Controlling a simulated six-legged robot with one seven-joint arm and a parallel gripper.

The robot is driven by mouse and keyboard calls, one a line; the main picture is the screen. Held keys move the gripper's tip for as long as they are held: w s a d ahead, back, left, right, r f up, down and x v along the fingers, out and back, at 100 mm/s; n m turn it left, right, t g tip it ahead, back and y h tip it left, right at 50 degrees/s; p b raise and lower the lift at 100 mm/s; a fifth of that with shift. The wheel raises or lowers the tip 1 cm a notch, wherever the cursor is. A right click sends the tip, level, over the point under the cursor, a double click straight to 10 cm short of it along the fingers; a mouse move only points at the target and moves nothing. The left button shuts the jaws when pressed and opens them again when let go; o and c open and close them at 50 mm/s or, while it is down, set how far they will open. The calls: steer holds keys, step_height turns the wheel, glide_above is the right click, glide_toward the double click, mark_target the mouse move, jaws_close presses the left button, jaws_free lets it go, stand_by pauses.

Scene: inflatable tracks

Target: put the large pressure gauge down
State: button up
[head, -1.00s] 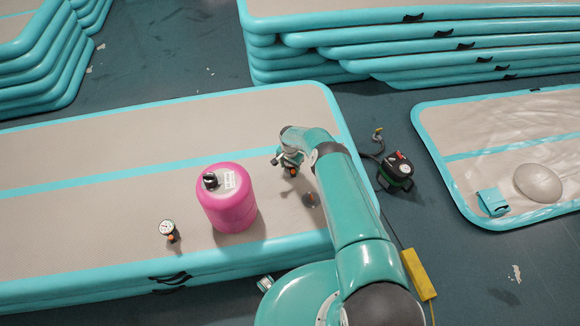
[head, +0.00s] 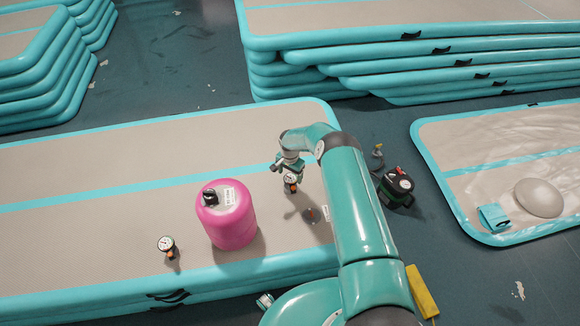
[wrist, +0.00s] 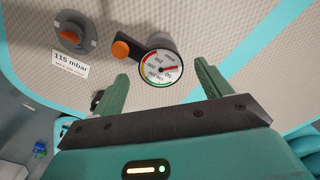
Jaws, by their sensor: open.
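A pressure gauge (head: 291,178) with a white dial is at the end of my arm, over the grey and turquoise mat. In the wrist view the gauge (wrist: 161,68) shows its dial, with a red and green scale and an orange knob at its left. My gripper (wrist: 158,82) is open, one green finger on each side of the gauge. I cannot tell whether the fingers touch it or whether its base rests on the mat. Relative size is hard to judge.
The pink cylinder (head: 227,214) stands on the mat (head: 90,170) left of my gripper. A grey round fitting (wrist: 72,35) with a label reading 115 mbar (wrist: 69,65) is close to the gauge. A dark pump (head: 396,187) stands on the floor at the right. The mat's left half is mostly clear.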

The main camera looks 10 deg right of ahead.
step_height(320, 180, up, 6)
steer(key=shift+f, duration=0.25)
